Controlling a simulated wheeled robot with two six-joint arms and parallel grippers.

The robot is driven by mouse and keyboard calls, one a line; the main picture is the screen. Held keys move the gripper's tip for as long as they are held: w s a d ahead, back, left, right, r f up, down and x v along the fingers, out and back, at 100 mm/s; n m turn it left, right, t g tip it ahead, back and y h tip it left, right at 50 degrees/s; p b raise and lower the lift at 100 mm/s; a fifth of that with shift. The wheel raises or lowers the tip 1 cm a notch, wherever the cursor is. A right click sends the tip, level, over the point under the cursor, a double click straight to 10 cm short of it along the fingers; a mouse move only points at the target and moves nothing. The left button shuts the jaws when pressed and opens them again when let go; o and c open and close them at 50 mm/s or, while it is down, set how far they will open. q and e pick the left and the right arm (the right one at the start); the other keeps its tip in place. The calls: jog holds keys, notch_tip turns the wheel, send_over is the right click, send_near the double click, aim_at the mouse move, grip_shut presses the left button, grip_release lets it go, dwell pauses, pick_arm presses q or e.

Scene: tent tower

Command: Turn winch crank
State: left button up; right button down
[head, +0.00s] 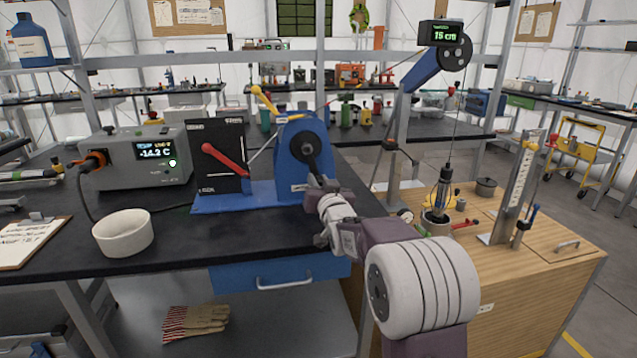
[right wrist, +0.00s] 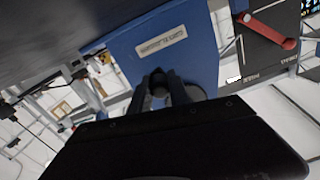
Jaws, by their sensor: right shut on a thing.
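The winch (head: 292,140) is a blue housing on a blue base plate on the black bench, with a dark round hub on its face. The crank (head: 309,158) runs down from this hub to my right gripper (head: 322,188). My right gripper is shut on the crank handle, which its fingers mostly hide. In the right wrist view, the fingers (right wrist: 165,88) close around a dark round handle end (right wrist: 158,82) against the blue housing. A red lever (head: 225,158) is on a black panel left of the winch. My left gripper is not in view.
A blue boom (head: 420,70) carries a pulley and a display (head: 440,34) reading 15 cm. A cable runs down to a hanging cylinder (head: 440,190) above the wooden cabinet (head: 510,270). A grey instrument (head: 135,160) and white bowl (head: 123,233) stand on the left.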

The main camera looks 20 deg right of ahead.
dwell(0.6)
jog(key=a+m, duration=0.1)
jog(key=m+b, duration=0.1)
jog(key=a+m, duration=0.1)
jog(key=shift+w+a+f+b, duration=0.3)
jog(key=shift+f+b, duration=0.1)
jog(key=shift+w+a+r+m, duration=0.15)
jog(key=shift+a+m, duration=0.3)
jog(key=shift+m, duration=0.45)
jog(key=c, duration=1.3)
grip_release()
jog(key=shift+r, duration=0.1)
jog(key=shift+o, duration=0.2)
jog(key=v, duration=0.9)
jog(key=shift+p, duration=0.3)
